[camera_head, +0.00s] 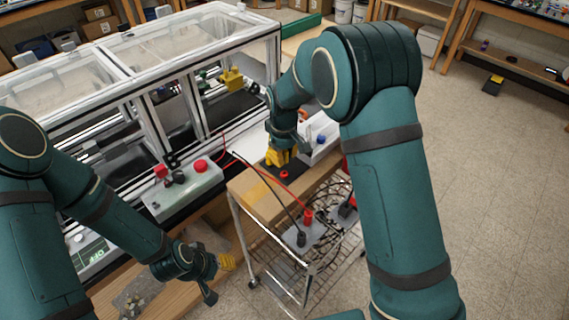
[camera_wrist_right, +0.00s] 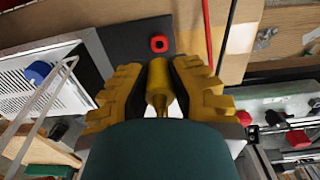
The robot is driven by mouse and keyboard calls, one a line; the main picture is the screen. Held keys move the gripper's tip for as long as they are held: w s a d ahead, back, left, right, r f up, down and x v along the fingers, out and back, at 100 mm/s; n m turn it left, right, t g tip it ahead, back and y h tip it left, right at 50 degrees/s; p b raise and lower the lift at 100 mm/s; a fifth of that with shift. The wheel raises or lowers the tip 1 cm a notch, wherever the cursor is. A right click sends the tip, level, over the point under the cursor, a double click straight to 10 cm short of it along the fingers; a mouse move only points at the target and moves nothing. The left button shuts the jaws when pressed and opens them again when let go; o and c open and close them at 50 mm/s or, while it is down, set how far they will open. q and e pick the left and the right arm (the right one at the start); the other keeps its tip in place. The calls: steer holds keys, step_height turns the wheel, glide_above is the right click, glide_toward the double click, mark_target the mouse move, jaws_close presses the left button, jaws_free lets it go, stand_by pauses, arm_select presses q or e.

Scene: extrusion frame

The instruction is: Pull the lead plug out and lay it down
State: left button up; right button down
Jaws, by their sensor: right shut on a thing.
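My right gripper (camera_head: 278,156) points down over a small black panel (camera_head: 291,164) at the end of a cardboard-coloured surface. In the wrist view its ridged yellow fingers (camera_wrist_right: 160,92) are closed around a gold, tapered cylinder, which I take as the lead plug (camera_wrist_right: 158,78). The cylinder's far end lies over the black panel; whether it touches cannot be told. A red ring-shaped socket (camera_wrist_right: 158,43) on the panel stands clear of the fingers; it also shows in the head view (camera_head: 284,174). My left gripper (camera_head: 226,262) hangs low at left, apart from everything; its finger gap is unclear.
A white box with a blue knob (camera_head: 320,140) stands beside the panel. A red plug (camera_head: 308,216) and a black plug (camera_head: 301,238) stand on a grey plate on the wire cart (camera_head: 283,285). Red and black leads cross nearby. A control box (camera_head: 185,190) and clear enclosure are left.

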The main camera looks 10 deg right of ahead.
mark_target(278, 194)
steer(key=shift+s+a+f+h+b, duration=0.4)
steer(key=shift+s+a+f+b, duration=0.35)
steer(key=shift+f+b, duration=0.05)
steer(key=shift+s+a+f+t+h+b, duration=0.25)
steer(key=shift+s+a+t+h+b, duration=0.15)
steer(key=shift+s+b, duration=0.15)
steer(key=shift+s+a+f+t+h+b, duration=0.2)
steer(key=shift+s+a+t+h+b, duration=0.15)
steer(key=shift+b, duration=0.25)
steer(key=shift+s+a+r+t+h+b, duration=0.15)
steer(key=shift+s+a+t+h+b, duration=0.1)
steer(key=shift+s+h+b, duration=0.25)
steer(key=shift+s+a+r+t+h+b, duration=0.15)
steer(key=shift+s+a+t+b, duration=0.2)
steer(key=shift+b, duration=0.35)
arm_select(q)
step_height(278, 194, down, 8)
steer(key=b, duration=0.1)
steer(key=shift+s+f+b, duration=0.2)
steer(key=shift+s+b, duration=0.15)
steer(key=shift+s, duration=0.1)
arm_select(e)
steer(key=shift+s+a+r+h, duration=0.2)
steer(key=shift+s+r+h, duration=0.4)
steer(key=shift+s+r, duration=0.15)
arm_select(q)
steer(key=shift+d+f, duration=0.1)
steer(key=shift+f, duration=0.05)
arm_select(e)
steer(key=shift+f, duration=0.1)
